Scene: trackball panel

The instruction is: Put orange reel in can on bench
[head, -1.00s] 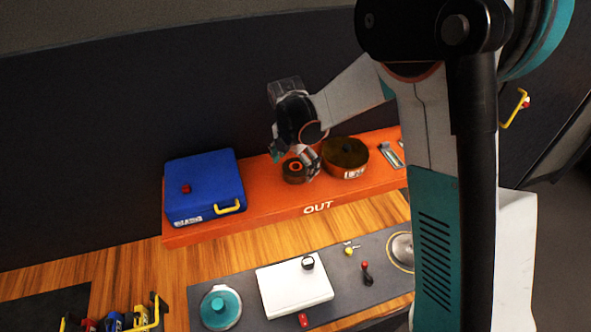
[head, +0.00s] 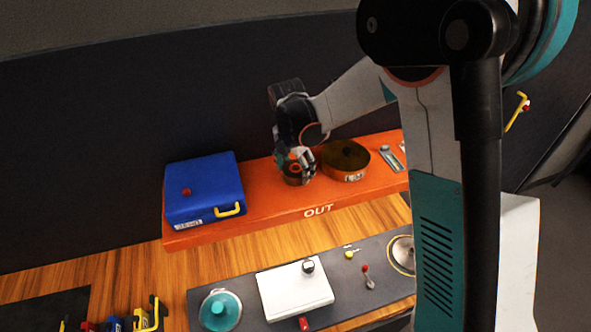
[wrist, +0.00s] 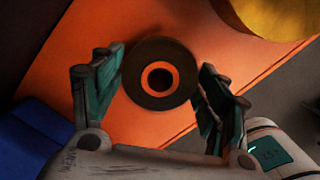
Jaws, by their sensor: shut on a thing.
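The reel is a dark disc with an orange hub ring around its centre hole; in the wrist view the reel (wrist: 158,51) lies between my two fingers. In the head view the reel (head: 293,181) is on the orange shelf, partly hidden by my gripper (head: 298,168). My gripper (wrist: 160,75) is shut on the reel from opposite sides. On the bench, a round silver dish (head: 405,252) on the grey mat is partly hidden by my arm. I cannot tell which is the can.
A round brown tin (head: 345,172) stands on the orange shelf (head: 260,211) close right of my gripper. A blue case (head: 205,178) is to the left. A white trackball box (head: 295,292) and small levers (head: 368,280) occupy the mat below.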

